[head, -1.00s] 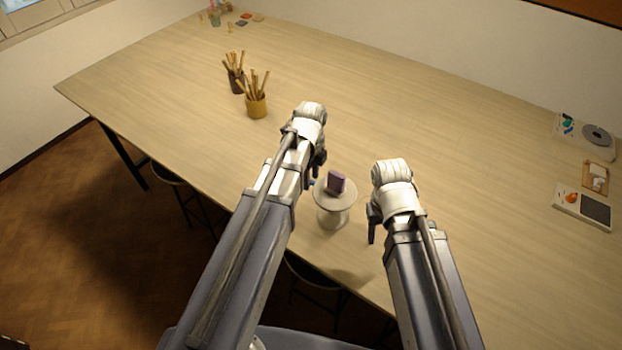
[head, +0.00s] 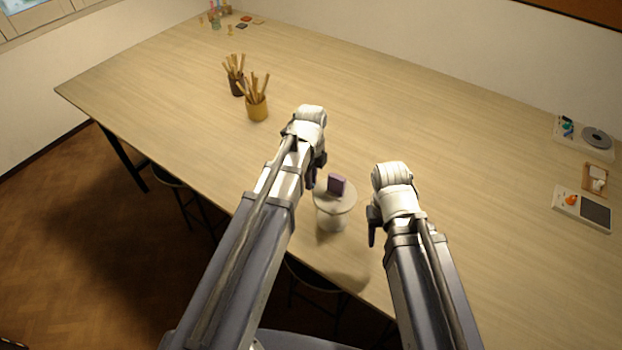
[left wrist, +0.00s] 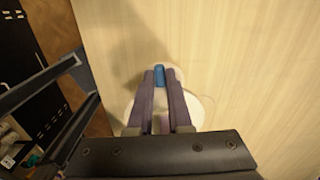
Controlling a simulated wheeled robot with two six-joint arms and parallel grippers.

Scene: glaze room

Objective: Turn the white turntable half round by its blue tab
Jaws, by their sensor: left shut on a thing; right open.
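The white turntable (head: 335,205) stands near the table's front edge, between my two grippers. A small purple block (head: 337,184) is on its top. My left gripper (head: 317,177) is at the turntable's left rim. In the left wrist view its fingers (left wrist: 160,88) are shut on the blue tab (left wrist: 159,75), and part of the white disc (left wrist: 196,108) shows behind them. In the head view the tab is hidden by the gripper. My right gripper (head: 372,232) is open and empty, to the right of the turntable and apart from it.
Two pots of wooden tools, one dark (head: 237,85) and one yellow (head: 257,109), stand at the left. A white board with a dark panel (head: 583,208) and a grey round device (head: 597,138) lie at the far right. The middle of the table is clear.

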